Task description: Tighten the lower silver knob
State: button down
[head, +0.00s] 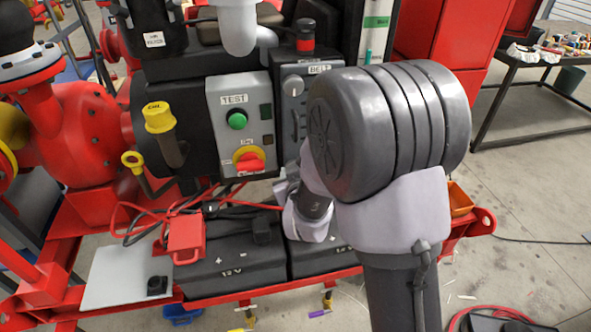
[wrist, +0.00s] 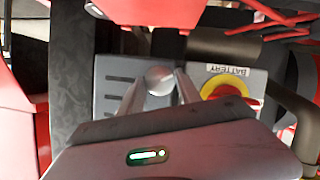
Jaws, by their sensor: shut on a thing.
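In the wrist view, a round silver knob (wrist: 158,80) sits on a grey panel with vent slots (wrist: 118,82). My gripper (wrist: 160,82) has one finger on each side of it and is shut on it. In the head view, another silver knob (head: 292,86) shows higher on the dark grey panel, beside the BELT label (head: 320,69). My arm covers the lower part of that panel, so the held knob and my fingertips are hidden there. How far the held knob is turned cannot be seen.
A red-and-yellow battery switch (wrist: 222,88) is close beside the gripper; it also shows in the head view (head: 249,160). A green button (head: 237,120) marked TEST is above it. Black batteries (head: 230,268) and red cables lie below.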

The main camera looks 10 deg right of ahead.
jog(key=n+h, duration=0.1)
jog(key=n, duration=0.1)
jog(key=n+t+h, duration=0.1)
jog(key=n+h, duration=0.1)
jog(key=n, duration=0.1)
jog(key=n+t+h, duration=0.1)
jog(key=n, duration=0.2)
jog(key=shift+a+f+h, duration=0.25)
jog(key=shift+h, duration=0.05)
jog(key=shift+n, duration=0.3)
dwell(0.4)
jog(key=c, duration=0.8)
grip_release()
jog(key=shift+c, duration=0.2)
